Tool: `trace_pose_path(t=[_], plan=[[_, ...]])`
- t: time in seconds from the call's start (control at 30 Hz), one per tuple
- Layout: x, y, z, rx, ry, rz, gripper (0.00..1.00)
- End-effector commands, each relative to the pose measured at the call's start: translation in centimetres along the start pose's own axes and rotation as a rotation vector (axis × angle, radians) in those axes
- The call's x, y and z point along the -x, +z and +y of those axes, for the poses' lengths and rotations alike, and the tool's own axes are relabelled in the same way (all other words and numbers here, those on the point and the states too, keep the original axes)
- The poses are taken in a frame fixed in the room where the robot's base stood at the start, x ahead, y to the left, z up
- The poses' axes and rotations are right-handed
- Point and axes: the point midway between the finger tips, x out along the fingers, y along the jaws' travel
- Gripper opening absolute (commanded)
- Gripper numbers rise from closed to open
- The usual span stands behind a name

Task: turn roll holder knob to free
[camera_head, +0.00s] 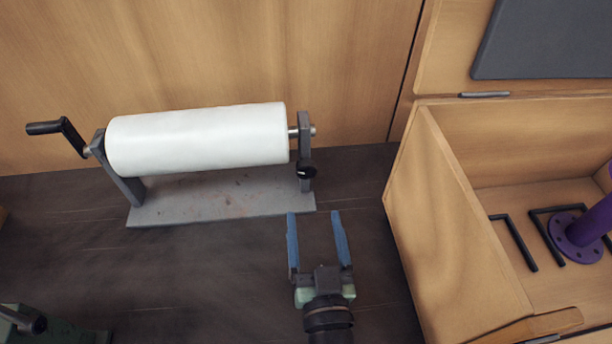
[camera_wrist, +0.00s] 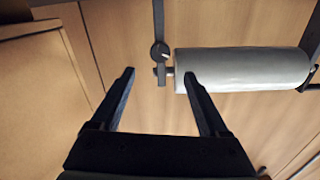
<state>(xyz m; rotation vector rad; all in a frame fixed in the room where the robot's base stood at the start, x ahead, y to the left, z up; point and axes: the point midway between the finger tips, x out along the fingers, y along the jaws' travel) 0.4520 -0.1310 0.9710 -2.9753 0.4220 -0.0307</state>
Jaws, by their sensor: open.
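The roll holder (camera_head: 226,206) stands on the dark floor by the wooden wall and carries a white roll (camera_head: 198,138). Its black knob (camera_head: 307,171) sits on the right upright, below the roll's axle. The knob also shows in the wrist view (camera_wrist: 160,52), round with a light mark on its face, beside the end of the roll (camera_wrist: 243,70). My gripper (camera_head: 318,214) is open and empty, with two blue fingers pointing toward the holder. It is in front of the right upright, apart from the knob. In the wrist view the fingers (camera_wrist: 160,76) flank the knob's line, short of it.
A crank handle (camera_head: 58,130) is on the holder's left side. An open wooden box (camera_head: 450,220) with a purple flanged pipe (camera_head: 580,232) stands close on the right. Dark floor is clear left of my gripper. A green object (camera_head: 60,332) lies at lower left.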

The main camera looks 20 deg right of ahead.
Motion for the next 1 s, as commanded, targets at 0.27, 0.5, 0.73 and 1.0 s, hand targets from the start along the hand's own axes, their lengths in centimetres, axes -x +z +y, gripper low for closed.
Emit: trace_pose_path(t=[0.27,0.5,0.73,1.0], plan=[[-5.0,-0.4,-0.1,0.001,-0.002,0.002,0.78],[-8.2,-0.2,0.0,0.001,-0.002,0.001,0.78],[-9.4,0.0,-0.1,0.002,-0.002,0.0,0.78],[-9.4,0.0,-0.1,0.002,-0.002,-0.001,0.76]])
